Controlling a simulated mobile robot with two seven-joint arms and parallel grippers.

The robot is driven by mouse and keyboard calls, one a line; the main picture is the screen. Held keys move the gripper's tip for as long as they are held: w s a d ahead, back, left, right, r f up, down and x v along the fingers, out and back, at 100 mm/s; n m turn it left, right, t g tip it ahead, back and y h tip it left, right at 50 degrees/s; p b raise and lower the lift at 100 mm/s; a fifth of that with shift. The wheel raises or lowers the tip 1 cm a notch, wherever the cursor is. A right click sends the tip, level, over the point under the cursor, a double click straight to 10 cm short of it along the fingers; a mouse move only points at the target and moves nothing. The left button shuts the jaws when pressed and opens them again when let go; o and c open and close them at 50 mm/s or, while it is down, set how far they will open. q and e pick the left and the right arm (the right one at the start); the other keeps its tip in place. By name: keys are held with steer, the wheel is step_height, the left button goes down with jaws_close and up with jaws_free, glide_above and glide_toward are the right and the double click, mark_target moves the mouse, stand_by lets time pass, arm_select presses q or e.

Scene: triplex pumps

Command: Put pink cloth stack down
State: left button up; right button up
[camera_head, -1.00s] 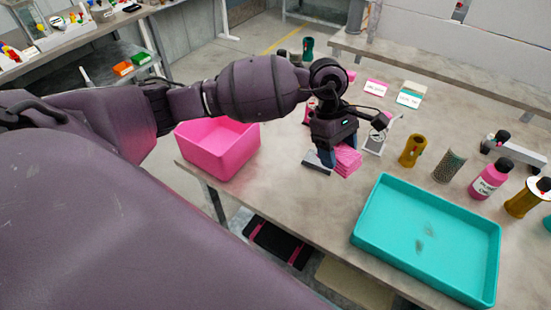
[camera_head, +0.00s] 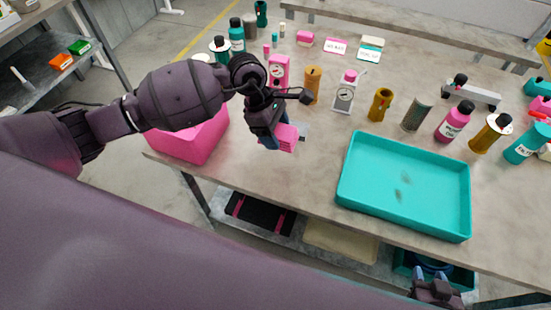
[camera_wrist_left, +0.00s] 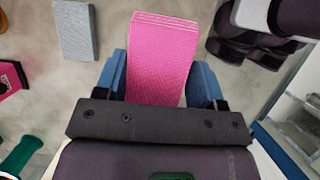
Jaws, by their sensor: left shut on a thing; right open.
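The pink cloth stack (camera_head: 287,138) is held by my left gripper (camera_head: 277,140) above the left part of the table. In the left wrist view the stack (camera_wrist_left: 160,58) sits between the two blue fingers, which are shut on its sides. Its layered edge points away from the palm. Whether its lower side touches the table cannot be told. My right gripper (camera_head: 430,272) shows at the lower right, open and empty, in front of the table's near edge.
A pink bin (camera_head: 190,143) is left of my left gripper. A teal tray (camera_head: 352,205) lies to the right. A grey block (camera_wrist_left: 75,30) lies near the stack. Several bottles and a pink gauge device (camera_head: 279,72) stand behind. Bare table lies between stack and tray.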

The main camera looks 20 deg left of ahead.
mark_target(280, 167)
arm_select(q)
step_height(280, 167, down, 12)
steer(key=shift+f, duration=0.1)
stand_by(0.5)
steer(key=shift+f, duration=0.2)
steer(key=o, duration=0.9)
steer(key=shift+o, duration=0.4)
steer(key=shift+r, duration=0.1)
